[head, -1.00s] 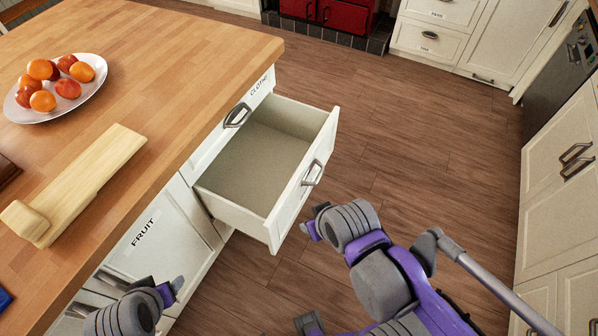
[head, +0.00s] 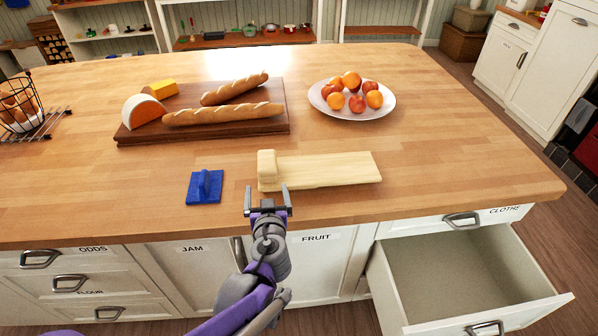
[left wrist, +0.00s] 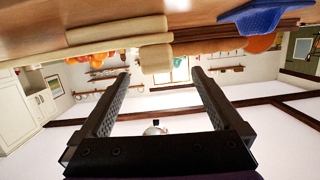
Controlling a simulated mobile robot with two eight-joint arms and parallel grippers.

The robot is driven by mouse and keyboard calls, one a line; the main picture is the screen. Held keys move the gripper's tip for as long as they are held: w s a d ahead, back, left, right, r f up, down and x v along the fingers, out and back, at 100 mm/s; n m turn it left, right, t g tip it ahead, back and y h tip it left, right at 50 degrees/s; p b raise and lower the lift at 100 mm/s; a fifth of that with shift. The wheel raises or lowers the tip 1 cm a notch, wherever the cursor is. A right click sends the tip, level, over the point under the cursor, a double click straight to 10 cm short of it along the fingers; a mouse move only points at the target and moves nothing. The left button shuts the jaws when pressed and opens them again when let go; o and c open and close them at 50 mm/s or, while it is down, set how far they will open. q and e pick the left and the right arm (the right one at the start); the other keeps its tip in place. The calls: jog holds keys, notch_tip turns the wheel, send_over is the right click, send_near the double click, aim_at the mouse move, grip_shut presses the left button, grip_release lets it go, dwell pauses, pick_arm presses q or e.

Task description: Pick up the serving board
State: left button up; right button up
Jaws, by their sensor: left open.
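The serving board, a pale wooden board (head: 325,170) with a thick block at its left end, lies flat on the island top near the front edge. It also shows upside down at the top of the left wrist view (left wrist: 105,36). My left gripper (head: 267,197) is open and empty at the island's front edge, just in front of the board's block end. Its two fingers stand apart in the left wrist view (left wrist: 161,76), with nothing between them. My right gripper is not in view.
A blue handled block (head: 204,187) lies left of the board. Behind are a dark board (head: 140,134) with loaves and cheese, and a fruit plate (head: 385,106). A wire basket (head: 22,105) stands far left. An open drawer (head: 460,265) juts out at front right.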

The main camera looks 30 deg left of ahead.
aim_at(267, 163)
pick_arm(q)
jog(key=shift+w+a+r+t, duration=0.15)
jog(key=shift+w+t, duration=0.1)
jog(key=shift+w, duration=0.1)
jog(key=shift+w+a+r+t, duration=0.1)
jog(key=shift+w+a+t, duration=0.05)
jog(key=shift+w+t, duration=0.15)
jog(key=x, duration=1)
jog(key=shift+w+a+r, duration=0.2)
jog(key=shift+w+a, duration=0.05)
jog(key=shift+w, duration=0.1)
grip_shut()
